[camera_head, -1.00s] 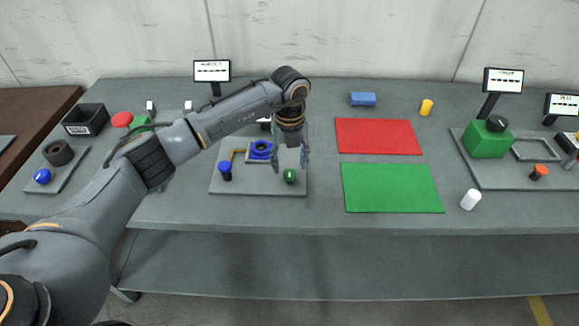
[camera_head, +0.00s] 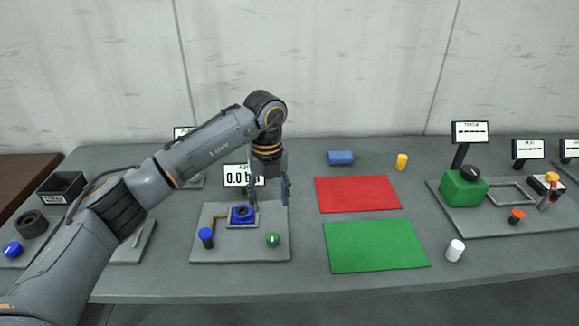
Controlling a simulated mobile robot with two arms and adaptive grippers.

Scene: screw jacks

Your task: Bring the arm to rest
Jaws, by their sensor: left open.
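My left arm reaches in from the lower left. Its gripper (camera_head: 270,192) points down, open and empty, above the back right part of a grey plate (camera_head: 225,252). On that plate are a blue square fixture with a dark ring (camera_head: 242,214), a blue knob (camera_head: 206,236) and a green knob (camera_head: 273,239). The fingers look apart from these parts. My right gripper is not in view.
A red mat (camera_head: 358,194) and a green mat (camera_head: 376,246) lie right of the plate. A blue block (camera_head: 341,158), yellow cylinder (camera_head: 402,161) and white cylinder (camera_head: 455,250) stand near them. A green block station (camera_head: 463,190) is at the right. A black bin (camera_head: 62,187) is at the left.

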